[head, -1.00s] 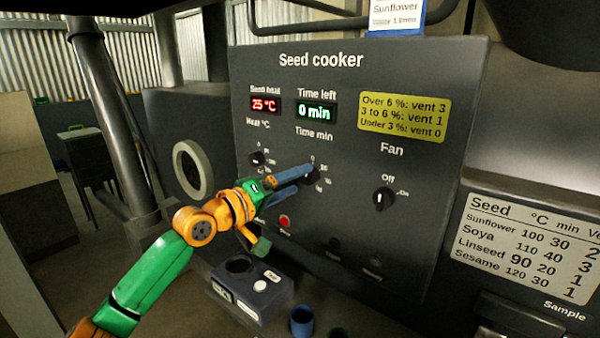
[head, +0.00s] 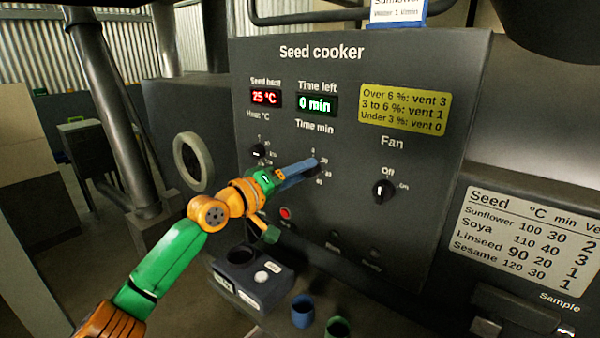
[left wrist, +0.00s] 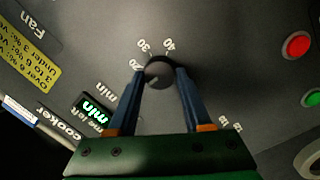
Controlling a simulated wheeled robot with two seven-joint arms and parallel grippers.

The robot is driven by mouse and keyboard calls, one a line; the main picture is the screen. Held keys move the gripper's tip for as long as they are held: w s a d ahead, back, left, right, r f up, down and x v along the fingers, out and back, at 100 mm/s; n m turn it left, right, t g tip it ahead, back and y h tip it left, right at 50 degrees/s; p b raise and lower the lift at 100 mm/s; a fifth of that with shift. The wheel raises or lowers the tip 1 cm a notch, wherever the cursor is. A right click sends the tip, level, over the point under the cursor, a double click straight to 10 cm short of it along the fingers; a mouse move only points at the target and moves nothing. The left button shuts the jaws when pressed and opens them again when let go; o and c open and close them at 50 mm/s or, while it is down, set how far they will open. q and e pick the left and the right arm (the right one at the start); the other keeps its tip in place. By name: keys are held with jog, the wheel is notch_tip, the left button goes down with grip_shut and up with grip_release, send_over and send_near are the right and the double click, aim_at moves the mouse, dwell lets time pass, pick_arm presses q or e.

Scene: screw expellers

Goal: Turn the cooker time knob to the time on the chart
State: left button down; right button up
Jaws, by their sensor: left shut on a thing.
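My left gripper (head: 313,168) is shut on the dark round time knob (left wrist: 160,72) of the seed cooker panel (head: 345,140). In the left wrist view its blue fingers stand on either side of the knob; in the head view they hide most of it. A pale pointer line on the knob faces lower left in the wrist view, towards the "min" label, away from 30 and 40. The time display (head: 317,105) reads 0 min. The chart (head: 522,240) lists sunflower 30, soya 40, linseed 20 and sesame 30 min. The card (head: 398,10) above the panel says Sunflower. My right gripper is not in view.
The heat knob (head: 258,152) is left of the time knob, the fan knob (head: 384,190) to its right. A red button (head: 286,213) sits below my left gripper. A grey box (head: 252,277), a blue cup (head: 303,310) and a green cup (head: 338,327) stand below the panel.

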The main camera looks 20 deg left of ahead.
pick_arm(q)
jog(key=shift+s+d+r+m+y+p, duration=0.1)
jog(key=shift+m+y+p, duration=0.3)
jog(key=shift+m+p, duration=1.7)
jog(key=shift+w+d+r+m+y+p, duration=0.1)
jog(key=shift+m+y+p, duration=0.25)
jog(key=shift+m, duration=3.55)
jog(key=shift+s+m+y+p, duration=0.1)
jog(key=shift+m+y+p, duration=0.65)
jog(key=shift+m, duration=2.25)
jog(key=shift+g+h+p, duration=0.3)
jog(key=shift+c, duration=1.6)
grip_release()
